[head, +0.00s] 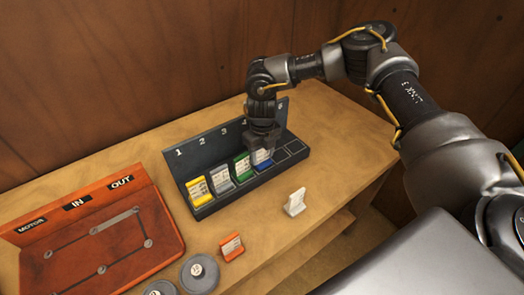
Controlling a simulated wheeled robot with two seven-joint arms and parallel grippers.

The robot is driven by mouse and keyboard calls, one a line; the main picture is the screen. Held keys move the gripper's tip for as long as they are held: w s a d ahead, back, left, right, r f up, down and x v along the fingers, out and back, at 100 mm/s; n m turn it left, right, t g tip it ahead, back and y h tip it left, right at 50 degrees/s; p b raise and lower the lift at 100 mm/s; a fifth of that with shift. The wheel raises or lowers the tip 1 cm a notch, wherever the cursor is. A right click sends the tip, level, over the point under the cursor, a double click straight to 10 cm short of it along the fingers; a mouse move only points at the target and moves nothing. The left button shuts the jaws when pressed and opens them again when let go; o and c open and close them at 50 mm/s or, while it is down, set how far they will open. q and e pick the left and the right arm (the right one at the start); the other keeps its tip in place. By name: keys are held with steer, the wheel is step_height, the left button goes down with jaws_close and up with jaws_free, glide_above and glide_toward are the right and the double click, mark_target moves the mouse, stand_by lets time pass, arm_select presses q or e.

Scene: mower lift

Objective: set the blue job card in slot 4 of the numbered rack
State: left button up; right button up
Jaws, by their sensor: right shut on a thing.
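The dark numbered rack (212,148) stands on the wooden bench, with numbers along its back panel. The blue job card (263,164) is in the row at the fourth place, just right of the green card. My right gripper (262,150) reaches down from above and is shut on the blue card, hiding its upper part. The card looks upright at slot 4; I cannot tell whether its base is fully seated. My left gripper is not in view.
Yellow (199,191), grey (221,179) and green (243,167) cards fill the first three slots. The two right slots look empty. An orange board (95,235) and grey discs (199,273) lie left.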

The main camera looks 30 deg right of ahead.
steer(key=shift+f, duration=0.15)
steer(key=shift+f, duration=0.1)
steer(key=shift+f, duration=0.1)
steer(key=o, duration=0.7)
